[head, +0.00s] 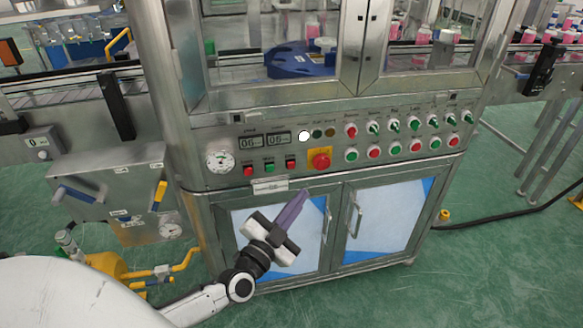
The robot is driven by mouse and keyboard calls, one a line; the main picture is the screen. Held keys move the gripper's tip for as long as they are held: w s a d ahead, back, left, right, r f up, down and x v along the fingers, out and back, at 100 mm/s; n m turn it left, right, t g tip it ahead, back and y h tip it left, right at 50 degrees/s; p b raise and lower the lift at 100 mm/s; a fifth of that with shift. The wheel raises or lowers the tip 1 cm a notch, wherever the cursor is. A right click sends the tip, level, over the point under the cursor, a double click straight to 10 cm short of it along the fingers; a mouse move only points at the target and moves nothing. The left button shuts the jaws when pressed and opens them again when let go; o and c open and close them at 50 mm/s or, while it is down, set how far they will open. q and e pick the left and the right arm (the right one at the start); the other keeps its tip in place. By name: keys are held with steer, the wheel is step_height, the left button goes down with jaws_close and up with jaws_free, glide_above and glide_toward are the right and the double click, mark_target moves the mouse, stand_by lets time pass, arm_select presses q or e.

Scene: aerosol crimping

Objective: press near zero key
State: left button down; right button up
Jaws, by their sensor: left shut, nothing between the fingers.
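A steel control panel (330,150) spans the front of the machine. Under two digital displays (264,141) sits a row of small keys: a red key (248,171), a green key (269,168) and another red key (290,167). Their labels are too small to read, so I cannot tell which is the near zero key. My left gripper (303,194) has long purple fingers, shut and empty. It points up and to the right, its tips just below the panel in the picture, in front of the cabinet doors, seemingly touching nothing. My right gripper is not in view.
A red emergency button on a yellow plate (320,160) sits right of the small keys. A pressure gauge (220,160) is on their left. Two rows of knobs and buttons (413,146) fill the panel's right side. Cabinet door handles (356,215) stick out below.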

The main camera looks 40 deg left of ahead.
mark_target(291, 165)
arm_select(q)
steer(key=w+a+b, duration=0.4)
steer(key=w+a, duration=0.1)
steer(key=a, duration=0.1)
steer(key=shift+w, duration=0.15)
steer(key=shift+a, duration=0.1)
stand_by(0.3)
stand_by(0.5)
stand_by(0.9)
steer(key=shift+w+a, duration=0.1)
steer(key=shift+w+a, duration=0.2)
steer(key=shift+a, duration=0.05)
